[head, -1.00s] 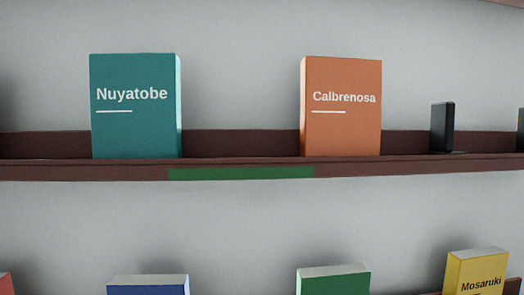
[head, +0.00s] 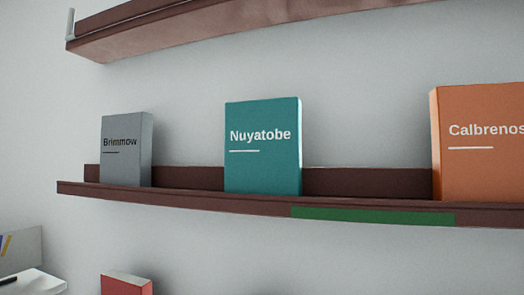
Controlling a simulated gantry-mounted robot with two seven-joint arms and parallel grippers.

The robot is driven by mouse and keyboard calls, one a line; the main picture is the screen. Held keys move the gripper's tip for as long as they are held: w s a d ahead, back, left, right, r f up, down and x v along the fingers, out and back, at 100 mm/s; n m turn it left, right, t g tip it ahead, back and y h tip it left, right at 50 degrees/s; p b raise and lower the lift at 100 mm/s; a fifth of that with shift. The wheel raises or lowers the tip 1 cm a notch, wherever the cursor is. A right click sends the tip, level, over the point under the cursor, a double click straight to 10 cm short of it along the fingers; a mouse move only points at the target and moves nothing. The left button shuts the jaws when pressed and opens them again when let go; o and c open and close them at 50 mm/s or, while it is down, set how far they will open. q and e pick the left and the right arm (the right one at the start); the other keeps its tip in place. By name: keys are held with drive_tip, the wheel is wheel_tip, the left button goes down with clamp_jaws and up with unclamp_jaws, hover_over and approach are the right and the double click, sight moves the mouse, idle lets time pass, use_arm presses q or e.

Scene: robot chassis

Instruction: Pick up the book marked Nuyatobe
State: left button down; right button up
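The teal book marked Nuyatobe (head: 263,160) stands upright on a dark brown wall shelf (head: 190,201), near the middle of the head view. Its front cover faces me, with white lettering and a white line under the name. Neither of my grippers shows in the head view.
A grey book marked Brimmow (head: 122,160) stands to the left on the same shelf, and an orange book (head: 480,170) to the right, cut by the frame. A green strip (head: 372,216) marks the shelf's front edge. Another shelf (head: 200,30) hangs above. A red book (head: 125,285) shows below.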

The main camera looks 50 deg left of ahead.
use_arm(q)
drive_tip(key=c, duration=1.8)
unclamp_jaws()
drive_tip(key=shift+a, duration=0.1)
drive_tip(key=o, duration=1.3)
